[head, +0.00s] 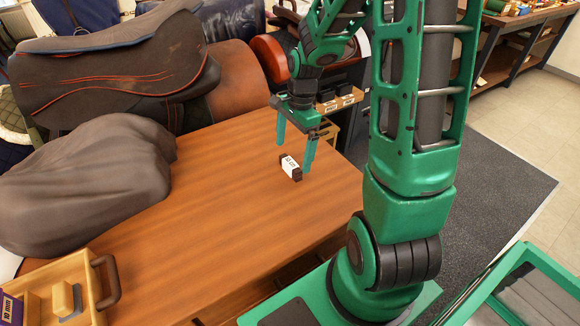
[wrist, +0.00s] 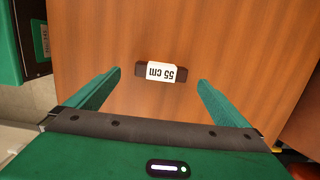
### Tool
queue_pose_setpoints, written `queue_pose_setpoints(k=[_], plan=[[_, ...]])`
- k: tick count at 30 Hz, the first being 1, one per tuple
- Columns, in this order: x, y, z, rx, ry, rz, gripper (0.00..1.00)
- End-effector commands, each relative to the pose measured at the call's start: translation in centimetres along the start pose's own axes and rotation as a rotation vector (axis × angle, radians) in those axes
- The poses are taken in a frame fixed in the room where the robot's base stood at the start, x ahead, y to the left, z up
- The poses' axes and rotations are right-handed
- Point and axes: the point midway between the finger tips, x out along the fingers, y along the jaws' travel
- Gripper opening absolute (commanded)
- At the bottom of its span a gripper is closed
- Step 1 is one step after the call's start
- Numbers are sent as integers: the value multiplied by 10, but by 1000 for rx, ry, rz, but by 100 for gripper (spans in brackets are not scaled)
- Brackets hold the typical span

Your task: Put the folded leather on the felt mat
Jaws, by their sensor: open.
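The folded leather (head: 291,168) is a small dark brown bundle with a white band around it, lying on the wooden table. In the wrist view the folded leather (wrist: 160,72) shows its band reading "55 cm", upside down, with dark ends on both sides. My gripper (head: 292,157) is open, pointing down at the bundle. In the wrist view my gripper (wrist: 160,77) has one finger to each side of the bundle, with a gap on both sides; nothing is held. I cannot make out a felt mat in either view.
The wooden table (head: 225,190) is bare around the bundle. A dark draped shape (head: 90,180) and a saddle (head: 110,70) stand at the left. A wooden box (head: 70,290) with a dark handle is at the front left. A dark grey floor mat (head: 500,190) lies at the right.

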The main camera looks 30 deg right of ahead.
Motion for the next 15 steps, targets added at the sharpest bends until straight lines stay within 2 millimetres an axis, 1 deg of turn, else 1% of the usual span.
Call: queue_pose_setpoints(k=[5, 12, 15], plan=[[10, 0, 0, -1, 0, 1, 100], [42, -3, 1, -1, -1, 2, 100], [51, -3, 1, -1, 0, 1, 100]])
